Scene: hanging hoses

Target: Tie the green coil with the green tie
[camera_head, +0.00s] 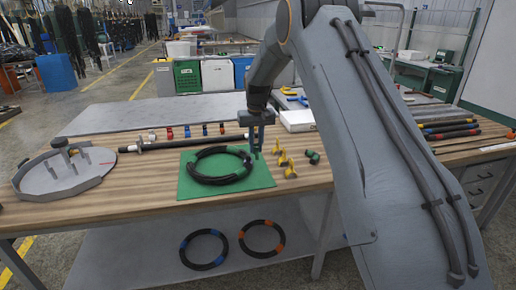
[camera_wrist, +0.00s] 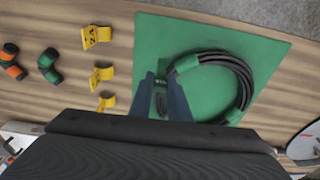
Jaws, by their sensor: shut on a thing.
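The green coil (camera_head: 205,180) is a black hose wound into a ring with green bands, lying flat on a green mat (camera_head: 257,183). The coil also shows in the wrist view (camera_wrist: 247,85), partly hidden by my gripper. My gripper (camera_head: 257,150) points down above the mat's right back corner, beside the coil's right side. It also shows in the wrist view (camera_wrist: 172,85).
Several yellow clips (camera_head: 282,158) and black elbows with green or orange ends (camera_wrist: 50,65) lie right of the mat. A long black rod (camera_head: 190,143) and a row of small coloured caps (camera_head: 187,131) lie behind. A grey round fixture (camera_head: 65,172) stands at left. Other coils (camera_head: 203,249) lie below.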

